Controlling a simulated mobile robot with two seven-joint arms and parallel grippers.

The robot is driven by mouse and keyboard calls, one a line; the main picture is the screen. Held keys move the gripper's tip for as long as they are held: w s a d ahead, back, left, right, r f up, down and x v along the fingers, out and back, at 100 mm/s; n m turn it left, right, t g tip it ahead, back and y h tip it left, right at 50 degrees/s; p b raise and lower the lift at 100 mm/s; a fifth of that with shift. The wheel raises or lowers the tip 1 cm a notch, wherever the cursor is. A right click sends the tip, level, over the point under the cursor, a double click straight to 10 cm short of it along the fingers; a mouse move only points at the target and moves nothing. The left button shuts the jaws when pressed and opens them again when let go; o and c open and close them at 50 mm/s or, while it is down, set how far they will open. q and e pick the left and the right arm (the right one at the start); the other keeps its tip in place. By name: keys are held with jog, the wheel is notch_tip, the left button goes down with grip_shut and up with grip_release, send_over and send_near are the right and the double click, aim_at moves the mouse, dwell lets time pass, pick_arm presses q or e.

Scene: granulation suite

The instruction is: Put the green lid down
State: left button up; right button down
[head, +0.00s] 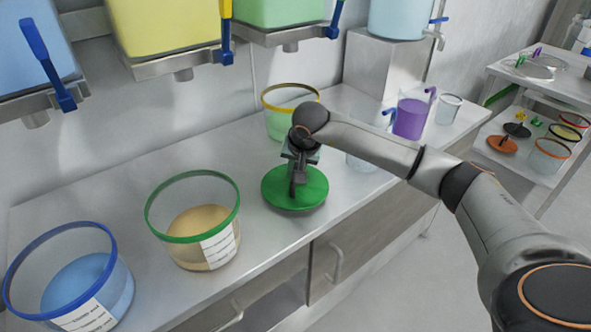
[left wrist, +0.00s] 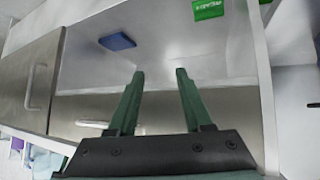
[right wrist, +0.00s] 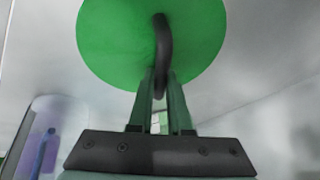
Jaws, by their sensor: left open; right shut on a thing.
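The green lid (head: 311,192) is a flat round disc with a dark arched handle. It is low over the counter, near its front edge; I cannot tell whether it touches the counter. My right gripper (head: 297,178) is above the lid and shut on its handle. In the right wrist view the lid (right wrist: 110,40) fills the top, with the handle (right wrist: 162,45) running down between the fingers (right wrist: 160,95).
A green-rimmed bucket (head: 165,234) of tan powder stands left of the lid, and a blue-rimmed bucket (head: 110,300) farther left. A yellow-rimmed bucket (head: 279,125) is behind. A purple jug (head: 409,118) stands right. Counter (head: 120,180) behind the buckets is clear.

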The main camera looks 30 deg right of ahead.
jog(key=shift+f, duration=0.2)
jog(key=c, duration=0.8)
grip_release()
jog(key=shift+c, duration=0.2)
jog(key=shift+s+r, duration=0.1)
jog(key=shift+r, duration=0.45)
jog(key=v, duration=1.1)
jog(key=shift+r+p, duration=0.15)
jog(key=shift+p, duration=0.3)
jog(key=shift+s, duration=0.1)
